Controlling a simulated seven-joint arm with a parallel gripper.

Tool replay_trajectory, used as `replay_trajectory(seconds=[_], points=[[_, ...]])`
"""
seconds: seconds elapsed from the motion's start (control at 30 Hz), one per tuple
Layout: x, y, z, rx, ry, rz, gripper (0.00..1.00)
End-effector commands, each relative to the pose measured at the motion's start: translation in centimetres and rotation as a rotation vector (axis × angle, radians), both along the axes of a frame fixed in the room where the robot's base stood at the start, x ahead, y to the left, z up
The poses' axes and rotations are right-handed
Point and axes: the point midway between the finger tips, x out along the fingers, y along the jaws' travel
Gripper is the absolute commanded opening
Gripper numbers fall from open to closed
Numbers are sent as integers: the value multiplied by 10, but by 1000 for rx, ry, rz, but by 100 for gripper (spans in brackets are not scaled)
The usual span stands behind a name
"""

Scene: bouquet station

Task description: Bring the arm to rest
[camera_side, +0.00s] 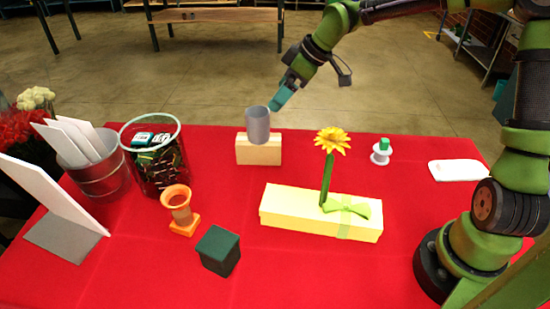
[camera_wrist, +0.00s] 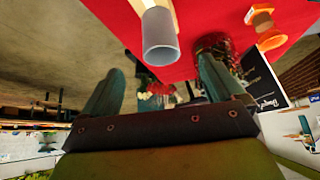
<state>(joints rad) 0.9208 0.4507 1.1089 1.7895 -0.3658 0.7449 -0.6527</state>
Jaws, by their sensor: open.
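My gripper (camera_side: 277,102) is raised above the back edge of the red-covered table, just right of a grey cylinder (camera_side: 258,130). In the wrist view my gripper (camera_wrist: 158,78) shows two teal fingers spread apart with nothing held between them. The grey cylinder (camera_wrist: 160,38) appears there ahead of the fingers, apart from them. It is upright at a pale wooden block (camera_side: 258,153); how it is supported is hard to tell.
A yellow flower (camera_side: 331,142) stands upright at a yellow box (camera_side: 285,211) with a green bow. An orange stand (camera_side: 180,215), a dark green cube (camera_side: 219,250), a wire basket (camera_side: 165,172) and a metal bucket (camera_side: 100,180) occupy the left. A white spool-like item (camera_side: 380,157) and white pad (camera_side: 458,170) lie right.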

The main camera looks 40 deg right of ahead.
Motion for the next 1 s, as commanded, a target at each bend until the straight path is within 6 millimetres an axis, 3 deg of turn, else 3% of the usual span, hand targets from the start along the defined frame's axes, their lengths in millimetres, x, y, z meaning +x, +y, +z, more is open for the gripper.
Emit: replay_trajectory(seconds=[0.37, 0.7, 1.0], points=[[25, 20, -49, 3, 3, 4, 94], [54, 40, -106, 1, 3, 4, 94], [54, 37, -42, -1, -6, -3, 94]])
